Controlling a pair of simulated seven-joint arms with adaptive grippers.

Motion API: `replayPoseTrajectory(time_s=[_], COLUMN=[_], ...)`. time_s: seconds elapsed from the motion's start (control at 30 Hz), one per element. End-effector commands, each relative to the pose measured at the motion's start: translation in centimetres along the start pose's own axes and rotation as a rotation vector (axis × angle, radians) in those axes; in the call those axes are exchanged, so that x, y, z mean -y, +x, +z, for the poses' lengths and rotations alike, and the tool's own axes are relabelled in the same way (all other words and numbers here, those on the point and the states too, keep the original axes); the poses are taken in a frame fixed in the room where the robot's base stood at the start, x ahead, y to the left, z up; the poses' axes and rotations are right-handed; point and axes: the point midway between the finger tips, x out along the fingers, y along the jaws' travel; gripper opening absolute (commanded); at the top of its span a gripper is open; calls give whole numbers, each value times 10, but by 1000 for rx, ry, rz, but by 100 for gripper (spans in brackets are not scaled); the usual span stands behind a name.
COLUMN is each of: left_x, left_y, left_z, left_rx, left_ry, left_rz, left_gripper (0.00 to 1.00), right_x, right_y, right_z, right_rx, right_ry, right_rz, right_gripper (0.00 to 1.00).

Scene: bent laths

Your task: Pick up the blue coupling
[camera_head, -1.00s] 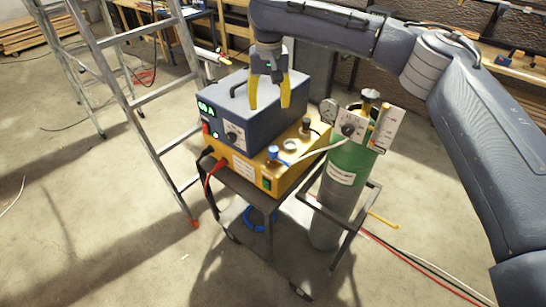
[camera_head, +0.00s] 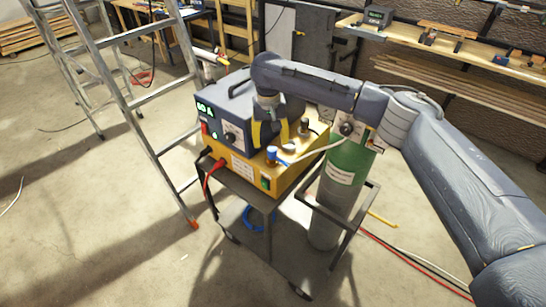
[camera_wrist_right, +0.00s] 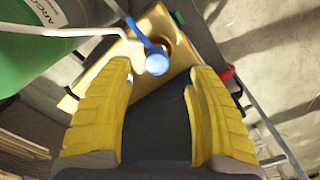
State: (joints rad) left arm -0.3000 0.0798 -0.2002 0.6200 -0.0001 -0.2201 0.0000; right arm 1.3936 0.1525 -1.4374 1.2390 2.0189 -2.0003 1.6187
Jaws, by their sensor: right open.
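The blue coupling (camera_head: 272,153) sits at the front of the yellow box (camera_head: 240,168), at the end of a pale hose. In the right wrist view the coupling (camera_wrist_right: 157,63) shows as a round blue end with a blue stem, near the gap between the fingertips. My right gripper (camera_head: 270,141) points down with its yellow fingers apart, just behind and above the coupling in the head view. In the right wrist view the open fingers (camera_wrist_right: 162,76) hold nothing. My left gripper is not in view.
A blue-grey unit (camera_head: 228,115) stands on the yellow box, close to the gripper. A green gas cylinder (camera_head: 349,160) stands to the right on the dark cart (camera_head: 270,205). The hose (camera_head: 318,151) runs towards it. A ladder (camera_head: 150,95) stands at left.

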Motion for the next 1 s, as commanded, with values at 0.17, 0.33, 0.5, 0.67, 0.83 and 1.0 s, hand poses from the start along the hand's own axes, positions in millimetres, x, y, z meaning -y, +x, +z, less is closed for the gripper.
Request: replayPoseTrajectory(time_s=[0.17,0.33,0.5,0.67,0.83,1.0], left_x=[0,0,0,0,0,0], left_y=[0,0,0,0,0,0], left_z=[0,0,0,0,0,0], left_rx=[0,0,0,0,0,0], left_ry=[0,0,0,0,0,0], left_rz=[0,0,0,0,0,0], left_gripper=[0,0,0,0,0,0], right_x=[-1,-3,-4,-4,-4,-4], right_y=[8,30,47,53,54,53], right_z=[0,-1,-2,-2,-2,-2], right_rx=[1,3,1,0,-1,-1], right_ry=[1,0,0,-1,0,0], right_rz=[-1,-1,-1,0,0,0], right_gripper=[57,57,57,57,57,47])
